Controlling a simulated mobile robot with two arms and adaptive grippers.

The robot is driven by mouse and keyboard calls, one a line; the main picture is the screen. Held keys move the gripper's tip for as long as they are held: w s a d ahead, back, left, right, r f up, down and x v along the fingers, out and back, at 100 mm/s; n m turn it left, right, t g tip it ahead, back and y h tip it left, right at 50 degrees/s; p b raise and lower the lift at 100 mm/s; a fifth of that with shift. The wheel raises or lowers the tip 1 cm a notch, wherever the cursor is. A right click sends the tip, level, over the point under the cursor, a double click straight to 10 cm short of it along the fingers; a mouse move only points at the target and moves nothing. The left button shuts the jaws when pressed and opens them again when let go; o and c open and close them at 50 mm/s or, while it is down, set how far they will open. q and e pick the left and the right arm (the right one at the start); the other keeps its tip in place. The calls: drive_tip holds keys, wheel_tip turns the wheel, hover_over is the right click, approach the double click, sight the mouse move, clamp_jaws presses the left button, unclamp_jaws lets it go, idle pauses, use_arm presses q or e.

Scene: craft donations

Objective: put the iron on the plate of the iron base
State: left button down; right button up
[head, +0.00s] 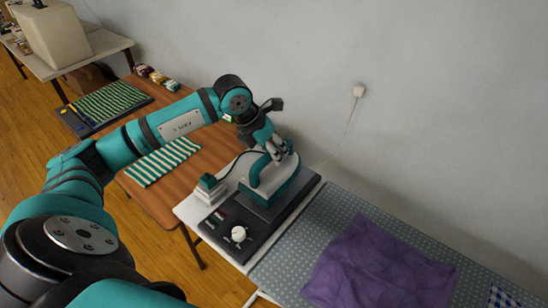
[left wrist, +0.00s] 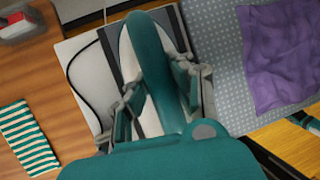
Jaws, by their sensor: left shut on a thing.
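The iron (head: 281,186) is teal and white and is over the back part of the dark grey iron base (head: 232,249). My left gripper (head: 273,149) is shut on its teal handle from above. In the left wrist view the handle (left wrist: 152,62) runs between the two fingers of the gripper (left wrist: 160,92). The iron's body hides most of the plate under it. I cannot tell whether the iron touches the plate or is slightly above it.
The base stands on a white board end next to the grey dotted ironing cover (head: 301,235), which bears a purple cloth (head: 378,266). A white knob (head: 238,233) sits on the base's front. A wooden table (head: 189,188) with a striped cloth (head: 162,161) is to the left. A wall is behind.

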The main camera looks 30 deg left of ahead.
sight(274, 166)
use_arm(q)
wheel_tip(274, 166, down, 2)
drive_tip(key=shift+f+p, duration=0.25)
drive_tip(key=shift+p, duration=0.6)
drive_tip(key=shift+f, duration=0.25)
drive_tip(key=shift+w+f, duration=0.1)
drive_tip(key=shift+f, duration=0.1)
drive_tip(key=c, duration=1.2)
unclamp_jaws()
drive_tip(key=shift+o, duration=0.2)
drive_tip(key=shift+s, duration=0.2)
